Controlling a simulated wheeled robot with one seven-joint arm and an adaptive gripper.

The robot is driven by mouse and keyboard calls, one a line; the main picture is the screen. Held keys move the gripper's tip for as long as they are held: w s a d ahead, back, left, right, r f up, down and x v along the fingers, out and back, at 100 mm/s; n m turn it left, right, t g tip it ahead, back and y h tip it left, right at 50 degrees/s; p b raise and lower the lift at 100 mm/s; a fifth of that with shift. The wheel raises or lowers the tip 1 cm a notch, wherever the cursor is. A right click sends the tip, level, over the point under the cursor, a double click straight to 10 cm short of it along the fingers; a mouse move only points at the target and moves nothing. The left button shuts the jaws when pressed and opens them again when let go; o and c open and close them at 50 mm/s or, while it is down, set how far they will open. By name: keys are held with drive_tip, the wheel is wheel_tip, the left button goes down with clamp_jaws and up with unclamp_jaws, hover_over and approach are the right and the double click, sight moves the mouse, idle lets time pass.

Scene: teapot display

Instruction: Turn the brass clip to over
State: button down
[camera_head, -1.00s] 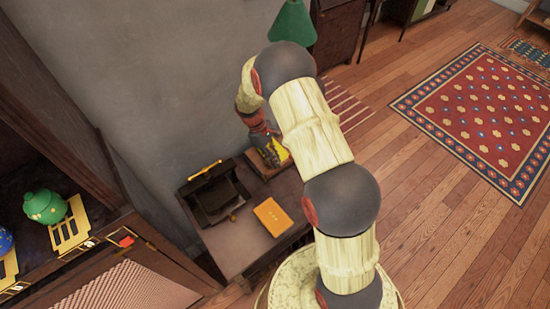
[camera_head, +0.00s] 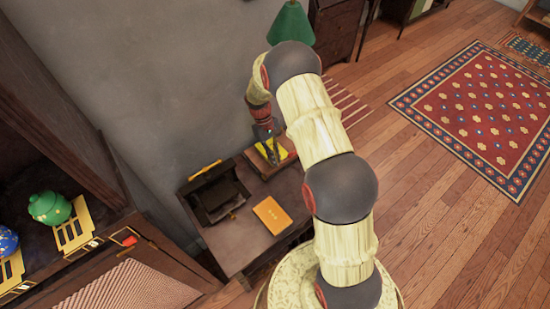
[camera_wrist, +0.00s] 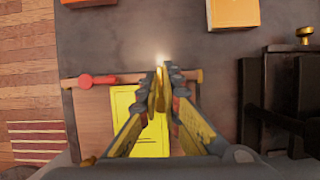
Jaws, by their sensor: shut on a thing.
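The brass clip (camera_wrist: 159,92) shows in the wrist view as a narrow golden piece between my fingertips. My gripper (camera_wrist: 166,74) is shut on it, above a wooden board with a yellow sheet (camera_wrist: 124,105). The fingers hide part of the clip, so its exact angle is hard to tell. In the head view my gripper (camera_head: 270,150) is over the yellow sheet (camera_head: 280,151) on the wooden board (camera_head: 262,170); the clip cannot be made out there.
The dark side table (camera_head: 238,247) also carries an orange book (camera_head: 272,215) and a black box-like stand (camera_head: 214,192) with a brass rod. A cabinet with a green teapot (camera_head: 49,207) stands at left. A grey wall is close behind the table.

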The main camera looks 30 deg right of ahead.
drive_tip(key=c, duration=2)
unclamp_jaws()
drive_tip(key=v, duration=0.7)
drive_tip(key=shift+r, duration=0.25)
drive_tip(key=shift+w, duration=0.1)
